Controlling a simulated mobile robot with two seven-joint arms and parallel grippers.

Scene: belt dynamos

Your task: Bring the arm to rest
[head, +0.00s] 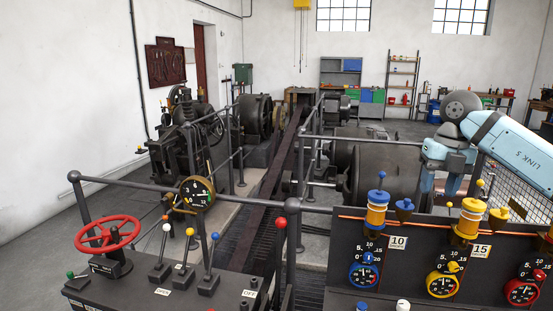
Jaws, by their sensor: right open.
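My right arm (515,137) comes in from the right, light blue with a grey round joint. My right gripper (440,188) hangs from it, pointing down, with its two fingers apart and nothing between them. In the picture it lies above the black control panel (395,270), between the blue-topped and yellow-topped knobs. I cannot tell how far it is from the panel. My left gripper is out of view.
A red handwheel (107,234) and several levers with coloured balls stand on a console at the lower left. Railings (125,184) fence off dark machines and a belt (268,190) beyond. Bare floor (70,235) lies at the left.

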